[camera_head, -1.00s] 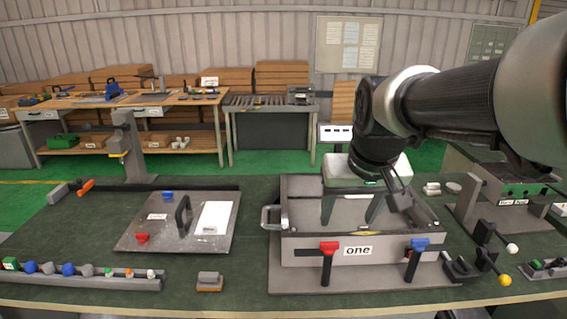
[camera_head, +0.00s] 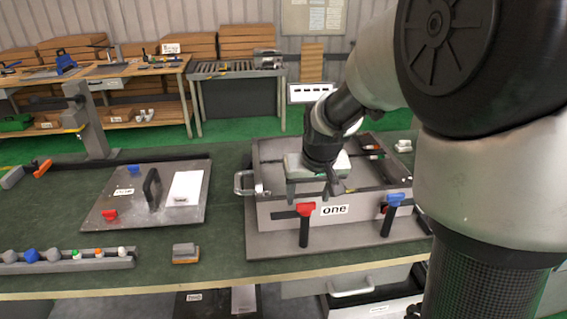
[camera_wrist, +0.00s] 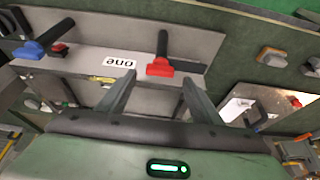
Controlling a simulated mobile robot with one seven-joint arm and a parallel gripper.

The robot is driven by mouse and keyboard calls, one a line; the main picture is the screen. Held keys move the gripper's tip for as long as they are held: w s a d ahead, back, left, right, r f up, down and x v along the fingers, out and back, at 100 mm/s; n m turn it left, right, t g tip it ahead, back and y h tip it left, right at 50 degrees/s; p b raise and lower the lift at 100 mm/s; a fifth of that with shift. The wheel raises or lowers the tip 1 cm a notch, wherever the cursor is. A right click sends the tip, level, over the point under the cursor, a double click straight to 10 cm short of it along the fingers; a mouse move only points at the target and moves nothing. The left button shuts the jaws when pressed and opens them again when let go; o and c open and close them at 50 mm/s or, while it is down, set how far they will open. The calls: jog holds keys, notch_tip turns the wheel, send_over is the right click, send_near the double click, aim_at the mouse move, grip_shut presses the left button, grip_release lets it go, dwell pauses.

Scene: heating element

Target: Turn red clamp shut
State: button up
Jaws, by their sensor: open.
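The red clamp (camera_head: 306,209) is on the front wall of the box marked "one" (camera_head: 352,222), left of the label. Its dark handle (camera_head: 304,234) hangs down over the front. In the wrist view the red clamp (camera_wrist: 163,67) lies just beyond my fingertips, roughly centred between them. My gripper (camera_wrist: 160,84) is open, with nothing between the fingers. In the head view my gripper (camera_head: 338,186) is over the box's front side, right of and above the red clamp, apart from it. Its fingers are partly hidden there.
A blue clamp (camera_head: 393,200) is on the same wall to the right. A metal lid plate (camera_head: 130,212) with a black handle lies left. A small grey-orange block (camera_head: 185,253) and a rail of coloured parts (camera_head: 65,260) lie near the front edge.

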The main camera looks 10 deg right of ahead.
aim_at(306, 203)
jog(key=shift+x, duration=1.7)
